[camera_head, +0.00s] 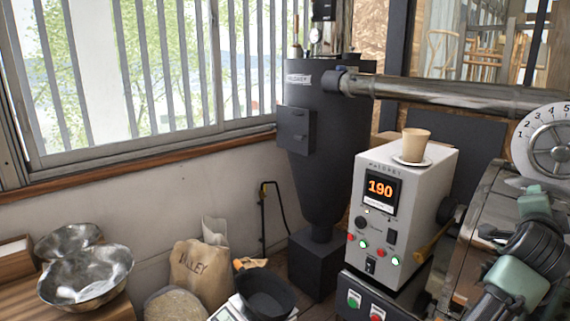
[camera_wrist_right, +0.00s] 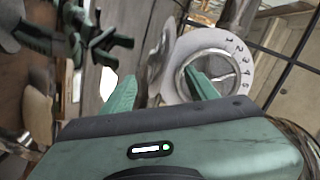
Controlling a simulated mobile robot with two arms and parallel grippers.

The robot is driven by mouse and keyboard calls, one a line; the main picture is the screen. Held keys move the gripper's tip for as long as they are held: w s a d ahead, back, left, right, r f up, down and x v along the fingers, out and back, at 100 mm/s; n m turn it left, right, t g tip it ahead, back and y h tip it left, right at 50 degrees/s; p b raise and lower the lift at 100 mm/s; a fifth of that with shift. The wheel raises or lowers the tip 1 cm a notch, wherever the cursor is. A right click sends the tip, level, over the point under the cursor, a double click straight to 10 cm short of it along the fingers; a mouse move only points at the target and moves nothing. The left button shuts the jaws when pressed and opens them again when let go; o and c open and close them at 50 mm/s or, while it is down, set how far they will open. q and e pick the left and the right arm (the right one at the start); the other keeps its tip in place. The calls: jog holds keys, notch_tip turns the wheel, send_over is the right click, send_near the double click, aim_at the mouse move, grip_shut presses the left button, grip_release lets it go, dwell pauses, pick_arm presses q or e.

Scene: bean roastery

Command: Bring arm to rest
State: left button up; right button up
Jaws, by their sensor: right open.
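My right arm (camera_head: 530,245), green and black, shows at the right edge of the head view, in front of the roaster. My right gripper (camera_wrist_right: 160,88) shows in the right wrist view. Its two green fingers stand wide apart with nothing between them. The round numbered dial (camera_wrist_right: 222,56) is beyond the right finger, which overlaps it in the picture. The dial also shows in the head view (camera_head: 556,148). I cannot make out my left gripper in either view. Green and dark parts at the upper left of the wrist view look like my own body.
A grey control box (camera_head: 412,190) reading 190 carries a beige cup (camera_head: 415,145) on a saucer. A horizontal metal pipe (camera_head: 450,93) runs to the dark cyclone (camera_head: 325,130). Metal bowls (camera_head: 88,275), a paper sack (camera_head: 200,272) and a black pan (camera_head: 266,295) stand lower left.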

jog(key=s+a+f+n+g+y, duration=0.1)
jog(key=s+a+f+n+y, duration=0.35)
jog(key=a+f+n, duration=0.65)
jog(key=s+a+f+n+g+y, duration=0.1)
jog(key=s+a+f+n+y, duration=0.45)
jog(key=f, duration=0.95)
jog(key=s+a+f+n+g+y, duration=0.1)
jog(key=s+a+f+n+g, duration=0.15)
jog(key=s+a+f, duration=0.45)
jog(key=s+a+f+n+g, duration=0.25)
jog(key=s+a, duration=0.25)
jog(key=s, duration=0.4)
jog(key=s+a+f+n+g+y, duration=0.1)
jog(key=s+a+f+n+g, duration=0.15)
jog(key=s+a+f, duration=0.35)
notch_tip(320, 180, down, 24)
jog(key=s, duration=0.2)
jog(key=s+d+f, duration=0.2)
jog(key=s+f, duration=0.6)
jog(key=s+d+f+g, duration=0.1)
jog(key=s+d+f, duration=0.1)
jog(key=s+f, duration=0.7)
jog(key=shift+f, duration=0.2)
